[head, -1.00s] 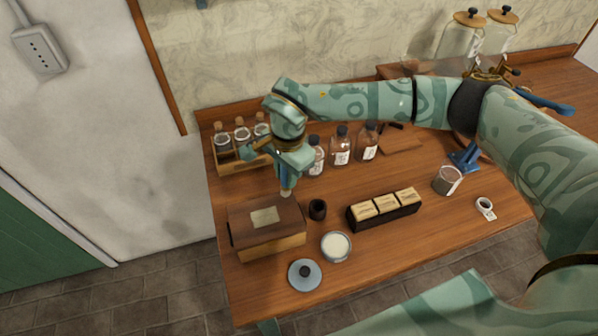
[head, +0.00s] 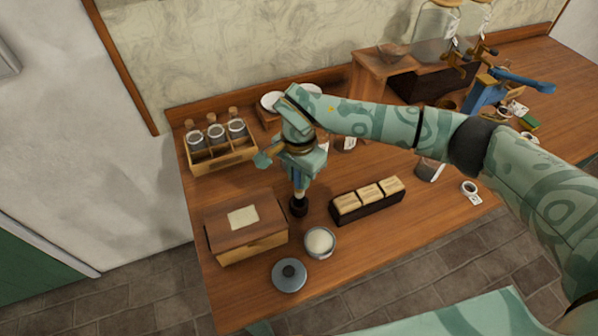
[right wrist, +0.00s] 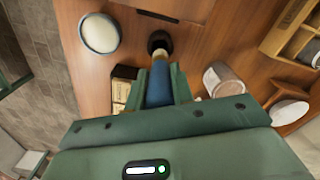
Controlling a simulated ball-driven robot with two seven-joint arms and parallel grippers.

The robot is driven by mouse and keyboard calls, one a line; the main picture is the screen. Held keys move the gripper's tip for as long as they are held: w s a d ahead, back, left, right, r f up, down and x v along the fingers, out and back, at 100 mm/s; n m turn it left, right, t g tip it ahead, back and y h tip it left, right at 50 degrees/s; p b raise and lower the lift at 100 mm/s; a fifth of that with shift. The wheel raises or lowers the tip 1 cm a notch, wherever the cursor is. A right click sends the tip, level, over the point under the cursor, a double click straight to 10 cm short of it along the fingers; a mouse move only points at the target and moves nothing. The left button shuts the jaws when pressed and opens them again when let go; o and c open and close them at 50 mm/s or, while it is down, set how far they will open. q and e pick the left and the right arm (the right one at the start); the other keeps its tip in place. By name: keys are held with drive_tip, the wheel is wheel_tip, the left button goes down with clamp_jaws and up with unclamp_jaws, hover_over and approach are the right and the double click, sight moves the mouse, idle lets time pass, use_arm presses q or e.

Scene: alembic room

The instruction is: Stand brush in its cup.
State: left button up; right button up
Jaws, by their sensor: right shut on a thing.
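My right gripper (head: 301,172) points down above the table and is shut on the brush. The brush (right wrist: 158,86) shows blue between the fingers in the right wrist view, with a pale section towards its far end. The small dark cup (head: 298,208) stands upright on the table right beneath the brush; it also shows in the right wrist view (right wrist: 158,40). The brush's lower end meets the cup's mouth in both views. I cannot tell how deep it reaches, as its tip is hidden. My left gripper is not in view.
A wooden box (head: 245,235) stands left of the cup. A round container with white contents (head: 320,242) and a grey-blue lid (head: 289,275) are in front. A dark tray of pale blocks (head: 368,204) lies right. A jar rack (head: 220,155) stands behind.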

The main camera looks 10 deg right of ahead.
sight(299, 189)
drive_tip(key=shift+f+b, duration=0.6)
drive_tip(key=shift+f, duration=0.3)
drive_tip(key=shift+f+b, duration=1)
drive_tip(key=shift+f, duration=0.85)
drive_tip(key=o, duration=1.5)
drive_tip(key=shift+o, duration=0.2)
drive_tip(key=shift+r, duration=0.1)
drive_tip(key=shift+r+p, duration=2.95)
drive_tip(key=shift+r, duration=1)
